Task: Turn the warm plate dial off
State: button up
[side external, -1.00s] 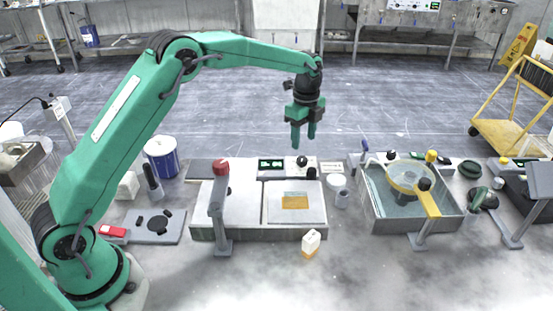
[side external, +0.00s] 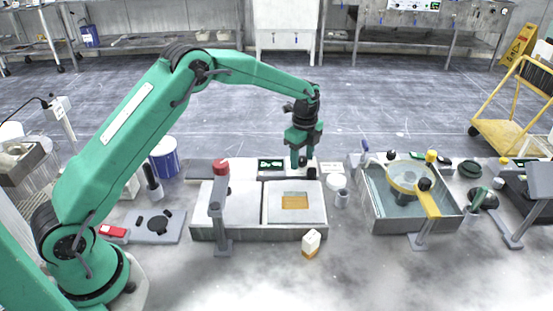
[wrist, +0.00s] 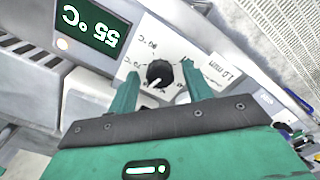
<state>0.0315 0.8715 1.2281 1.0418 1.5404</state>
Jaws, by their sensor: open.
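The warm plate dial (wrist: 160,73) is a round black knob on a white panel (wrist: 172,45) with small printed marks. A light mark shows near its lower edge in the wrist view; its exact setting is hard to read. The green display (wrist: 92,26) beside it reads 55 °C, upside down in the wrist view, and also shows in the side view (side external: 271,163). My gripper (side external: 299,164) is open and points down over the dial. In the wrist view its green fingers (wrist: 160,70) lie on either side of the knob; contact cannot be told.
The warm plate (side external: 313,215) holds an amber square (side external: 295,202). A red-topped lever post (side external: 221,205) stands left of it. A water basin (side external: 372,210) stands right.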

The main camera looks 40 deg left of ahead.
jog(key=c, duration=1)
jog(key=shift+n, duration=0.3)
